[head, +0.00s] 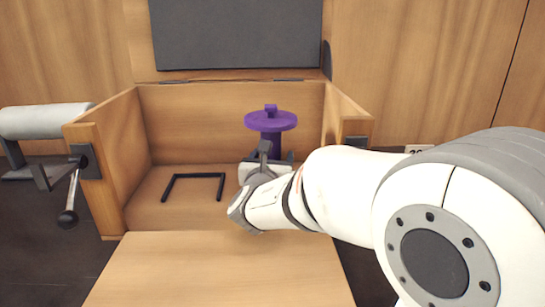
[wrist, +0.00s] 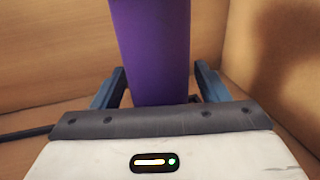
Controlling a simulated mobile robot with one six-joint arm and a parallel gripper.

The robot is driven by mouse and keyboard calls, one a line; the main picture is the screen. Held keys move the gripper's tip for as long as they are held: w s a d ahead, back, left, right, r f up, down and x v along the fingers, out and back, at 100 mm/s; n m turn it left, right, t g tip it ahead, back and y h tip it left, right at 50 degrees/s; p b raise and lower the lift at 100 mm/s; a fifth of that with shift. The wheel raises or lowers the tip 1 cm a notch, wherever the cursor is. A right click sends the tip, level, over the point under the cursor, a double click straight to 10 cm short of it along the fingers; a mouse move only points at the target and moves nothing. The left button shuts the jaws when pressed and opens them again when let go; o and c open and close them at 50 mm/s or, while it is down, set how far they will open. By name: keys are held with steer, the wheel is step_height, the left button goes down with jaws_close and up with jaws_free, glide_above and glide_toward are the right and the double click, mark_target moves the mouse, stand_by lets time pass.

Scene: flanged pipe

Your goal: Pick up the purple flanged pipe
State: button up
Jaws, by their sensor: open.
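The purple flanged pipe (head: 271,121) stands upright inside the wooden box, with a wide round flange and a small block on top. Its lower part is hidden behind my gripper in the head view. In the wrist view the purple pipe (wrist: 152,50) rises between the two fingers of my gripper (wrist: 157,88). The fingers are open, one on each side of the pipe, and a gap shows at the right finger. My gripper (head: 268,157) reaches into the box from the right, low at the pipe's shaft.
The wooden box (head: 105,160) has side walls and a raised lid with a dark panel (head: 235,35). A black U-shaped bar (head: 194,175) lies on its floor, left of the pipe. A wooden panel (head: 220,270) extends in front. A grey roller with a crank (head: 45,120) stands at left.

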steer(key=shift+c, duration=0.2)
steer(key=shift+r, duration=0.1)
jaws_close()
stand_by(0.4)
